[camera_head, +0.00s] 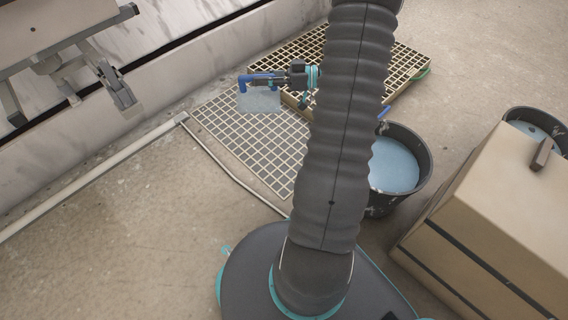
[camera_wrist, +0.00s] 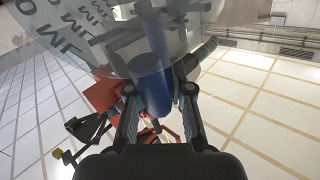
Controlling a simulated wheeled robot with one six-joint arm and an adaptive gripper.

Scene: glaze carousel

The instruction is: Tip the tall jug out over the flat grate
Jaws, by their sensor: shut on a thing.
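My gripper (camera_head: 283,78) is shut on the blue handle (camera_head: 257,77) of a clear jug (camera_head: 260,100). In the wrist view, the handle (camera_wrist: 152,88) runs between my fingers (camera_wrist: 155,110), with the jug's see-through, lettered wall (camera_wrist: 75,40) beyond it. In the head view the handle runs level above the body, so the jug looks tipped onto its side. Whether anything is left in it I cannot tell. The jug is in front of the flat grate (camera_head: 225,122) in the picture, over its back part. My arm hides the grate's right side.
A second, raised grate (camera_head: 402,50) stands behind. A dark bucket (camera_head: 425,170) of pale blue liquid stands right of my arm, with another bucket (camera_head: 510,113) behind a beige box (camera_head: 500,210). A pipe (camera_head: 90,180) and wall border the left. The floor at front left is clear.

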